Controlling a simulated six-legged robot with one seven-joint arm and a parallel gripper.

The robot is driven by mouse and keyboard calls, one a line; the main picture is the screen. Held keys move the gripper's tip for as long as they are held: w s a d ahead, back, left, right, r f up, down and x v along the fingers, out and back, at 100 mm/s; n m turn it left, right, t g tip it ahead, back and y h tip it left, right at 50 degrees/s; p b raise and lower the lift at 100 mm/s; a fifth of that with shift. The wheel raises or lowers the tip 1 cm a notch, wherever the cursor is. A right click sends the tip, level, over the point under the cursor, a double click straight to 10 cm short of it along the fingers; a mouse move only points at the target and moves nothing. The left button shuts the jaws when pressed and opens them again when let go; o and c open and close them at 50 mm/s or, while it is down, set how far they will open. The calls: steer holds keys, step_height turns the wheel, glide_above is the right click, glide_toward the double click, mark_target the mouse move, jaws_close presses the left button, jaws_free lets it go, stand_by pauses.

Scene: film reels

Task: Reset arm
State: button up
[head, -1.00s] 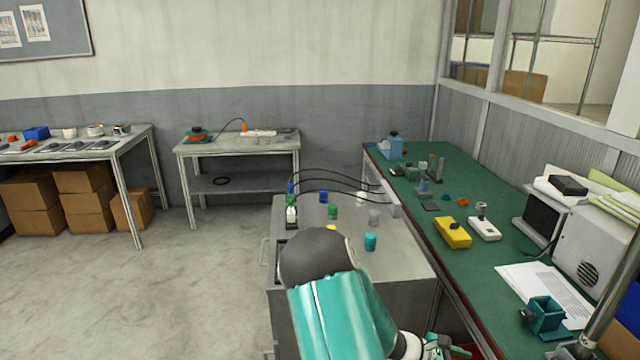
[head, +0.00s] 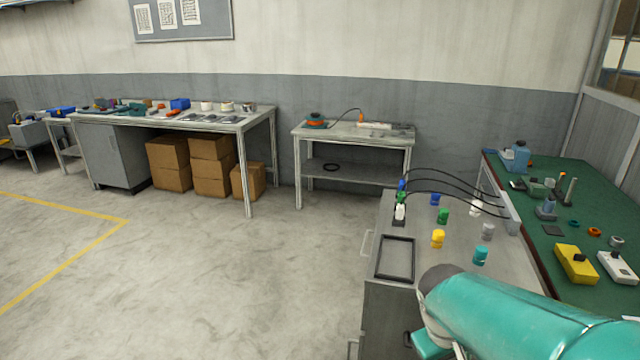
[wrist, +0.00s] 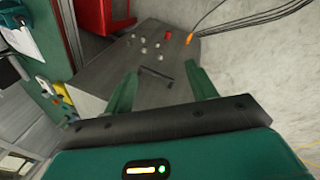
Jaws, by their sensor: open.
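My gripper (wrist: 163,82) shows in the wrist view with its two green fingers spread wide apart. It is open, and nothing is held between the fingers. Beyond them lies the grey cabinet top with several small items, some way off. In the head view my teal arm reaches in from the lower right, in front of the grey cabinet (head: 388,318). My gripper is not visible in the head view.
Several coloured spools, including a yellow one (head: 438,239) and a teal one (head: 480,255), stand on the cabinet beside an empty black frame (head: 396,279). A green-topped bench (head: 592,200) is at the right. Open floor (head: 220,280) lies at the left.

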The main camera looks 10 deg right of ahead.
steer(key=s+a+r+m+t+y, duration=0.1)
steer(key=s+a+r+t+y, duration=0.2)
steer(key=a+r, duration=0.6)
steer(key=s+a+t, duration=0.1)
steer(key=a, duration=0.3)
steer(key=shift+s+r+m+t, duration=0.2)
steer(key=shift+r+m+t, duration=0.1)
steer(key=shift+d, duration=0.1)
steer(key=c, duration=0.5)
steer(key=shift+o, duration=0.2)
steer(key=shift+d, duration=0.25)
